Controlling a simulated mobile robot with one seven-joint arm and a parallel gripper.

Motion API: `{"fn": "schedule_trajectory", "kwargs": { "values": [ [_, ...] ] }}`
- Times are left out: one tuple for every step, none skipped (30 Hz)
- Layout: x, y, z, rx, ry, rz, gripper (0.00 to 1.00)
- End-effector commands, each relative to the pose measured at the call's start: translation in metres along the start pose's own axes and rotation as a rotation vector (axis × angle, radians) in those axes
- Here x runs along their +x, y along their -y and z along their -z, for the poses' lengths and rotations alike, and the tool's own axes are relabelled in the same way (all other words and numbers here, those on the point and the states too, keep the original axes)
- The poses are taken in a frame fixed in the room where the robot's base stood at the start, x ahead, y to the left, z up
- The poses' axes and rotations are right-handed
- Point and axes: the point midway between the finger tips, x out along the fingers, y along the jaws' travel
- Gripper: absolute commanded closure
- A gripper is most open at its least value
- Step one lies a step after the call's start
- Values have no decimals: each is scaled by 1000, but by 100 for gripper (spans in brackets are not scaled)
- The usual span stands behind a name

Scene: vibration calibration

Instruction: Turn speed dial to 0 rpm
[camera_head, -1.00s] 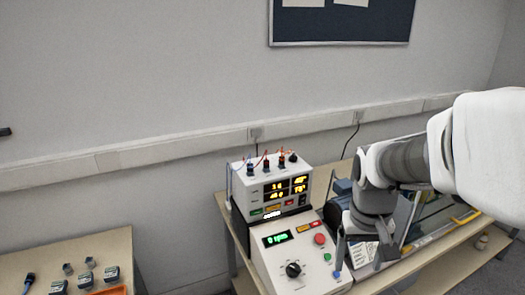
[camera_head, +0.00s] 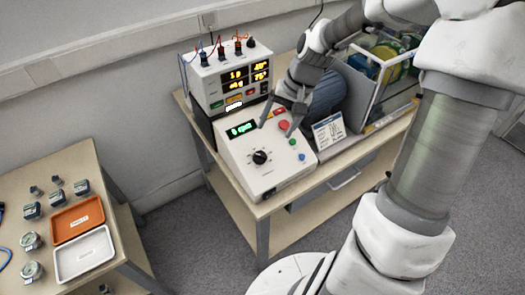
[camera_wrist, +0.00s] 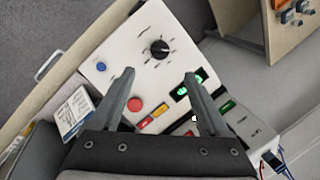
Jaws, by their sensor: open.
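The speed dial (camera_head: 260,157) is a black round knob on the sloped white front of the control box (camera_head: 240,175). It also shows in the wrist view (camera_wrist: 160,48), with small marks around it. The green display (camera_head: 240,129) above the dial appears to read 0 rpm. My gripper (camera_head: 276,130) is open and empty. It is above the upper part of the panel, near the red button (camera_head: 284,125) and apart from the dial. In the wrist view, the dial lies beyond and between my two fingertips (camera_wrist: 160,82).
A meter unit (camera_head: 232,80) with lit yellow readouts and plugged leads stands behind the panel. A clear-walled enclosure (camera_head: 365,85) and a small printed card (camera_head: 328,131) are at its right. A left table holds an orange tray (camera_head: 53,230), a white tray (camera_head: 62,270) and several small blocks.

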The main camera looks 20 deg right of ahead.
Motion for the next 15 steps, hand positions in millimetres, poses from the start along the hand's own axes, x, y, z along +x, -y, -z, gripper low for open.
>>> {"fn": "schedule_trajectory", "kwargs": {
  "values": [
    [14,0,-1,-2,6,2,21],
    [21,0,-2,-2,7,1,21],
    [30,0,-2,-2,7,1,21],
    [37,0,-2,-2,6,2,21],
    [43,0,-1,-2,6,1,21],
    [52,0,-1,-2,5,1,21],
    [58,0,-1,-2,6,1,21],
    [65,0,-1,-2,5,1,21],
    [73,0,-2,-3,6,1,21],
    [78,0,-1,-3,4,0,21],
    [84,0,-1,-1,5,0,21],
    [90,0,-1,-2,4,0,21],
    [95,0,-1,-3,3,0,21],
    [99,0,-1,-1,4,0,21],
    [103,0,-1,-1,3,0,21]
  ]
}}
